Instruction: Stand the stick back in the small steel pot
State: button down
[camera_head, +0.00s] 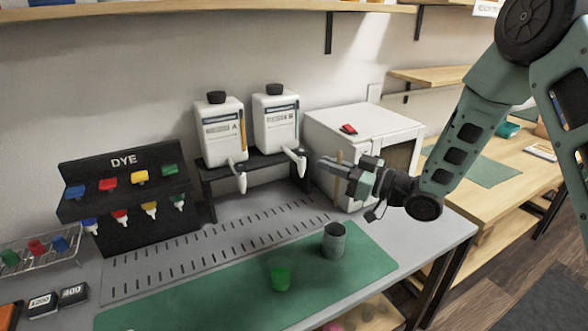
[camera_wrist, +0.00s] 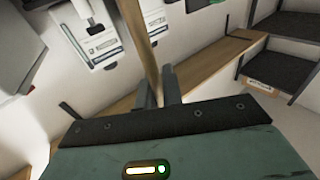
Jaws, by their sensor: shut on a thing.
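The small steel pot (camera_head: 334,242) stands upright on the green mat, right of its middle, with its dark mouth open upward. My gripper (camera_head: 348,170) is above and slightly right of the pot, in front of the white box. It is shut on the stick (camera_head: 338,158), a thin pale wooden piece that shows only in part beside the fingers. In the wrist view the stick (camera_wrist: 139,42) runs from the top edge down between the fingers of my gripper (camera_wrist: 158,92), a little tilted. Its lower end is hidden there.
Two white bottles (camera_head: 222,132) stand on a black stand behind. A dye rack (camera_head: 125,195) is at the left. The white box (camera_head: 375,130) stands behind my gripper. Mat space around the pot is clear.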

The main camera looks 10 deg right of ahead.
notch_tip(320, 180, down, 13)
jog(key=b, duration=0.9)
jog(key=shift+d+r+b, duration=0.2)
jog(key=shift+d+b, duration=0.2)
jog(key=shift+w, duration=0.1)
jog(key=c, duration=1.5)
grip_release()
jog(key=b+v, duration=0.1)
jog(key=v, duration=1.6)
jog(key=shift+d+f+b, duration=0.15)
jog(key=shift+d+b, duration=0.05)
jog(key=shift+b, duration=0.1)
